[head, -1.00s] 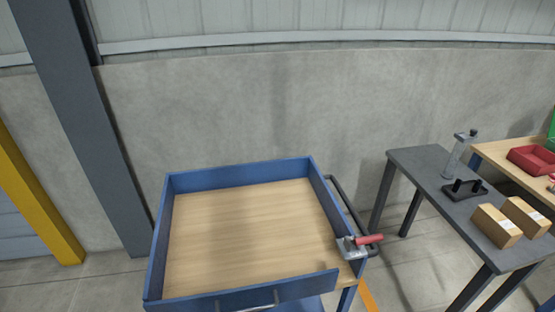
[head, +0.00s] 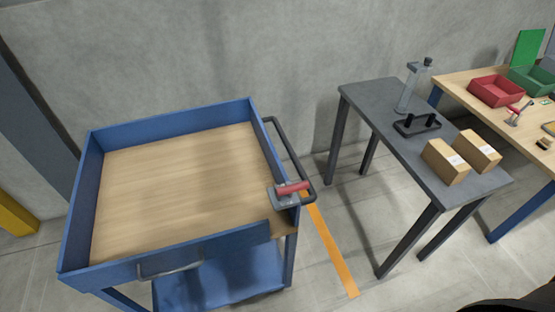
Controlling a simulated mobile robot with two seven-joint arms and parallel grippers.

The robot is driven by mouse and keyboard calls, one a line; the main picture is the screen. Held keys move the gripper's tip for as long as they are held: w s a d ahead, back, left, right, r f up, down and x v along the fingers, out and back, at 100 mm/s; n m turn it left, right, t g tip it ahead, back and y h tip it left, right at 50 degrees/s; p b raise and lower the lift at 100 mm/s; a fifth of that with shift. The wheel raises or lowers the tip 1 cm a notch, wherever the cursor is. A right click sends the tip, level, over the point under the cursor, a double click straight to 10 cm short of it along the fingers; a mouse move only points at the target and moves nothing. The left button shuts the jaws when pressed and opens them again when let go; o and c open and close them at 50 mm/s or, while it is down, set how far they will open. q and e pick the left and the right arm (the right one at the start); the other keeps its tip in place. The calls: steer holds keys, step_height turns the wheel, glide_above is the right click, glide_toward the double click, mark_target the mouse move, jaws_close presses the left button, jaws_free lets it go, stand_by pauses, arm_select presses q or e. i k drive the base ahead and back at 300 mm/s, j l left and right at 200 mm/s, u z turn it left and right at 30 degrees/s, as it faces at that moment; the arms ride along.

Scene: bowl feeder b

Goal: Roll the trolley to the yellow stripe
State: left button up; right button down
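The blue trolley (head: 262,145) stands at the left of the head view, with an empty wooden top deck and a blue lower shelf. A dark push handle (head: 290,150) runs along its right side. A grey fitting with a red grip (head: 292,188) sits at its front right corner. The stripe (head: 332,250), orange-yellow in the picture, lies on the floor just right of the trolley; its far end is partly hidden by the trolley corner. Neither of my grippers can be made out. A dark curved shape cuts into the bottom right corner; I cannot tell what it is.
A dark grey table (head: 375,98) stands to the right with two cardboard boxes (head: 445,162), a clear dispenser and a black holder. Behind it, a wooden workbench (head: 455,88) carries a red bin (head: 496,91) and a green bin. A concrete wall closes the back. Floor shows between trolley and table.

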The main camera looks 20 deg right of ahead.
mark_target(147, 184)
steer(key=l+u, duration=0.45)
steer(key=l, duration=1.45)
steer(key=i, duration=0.05)
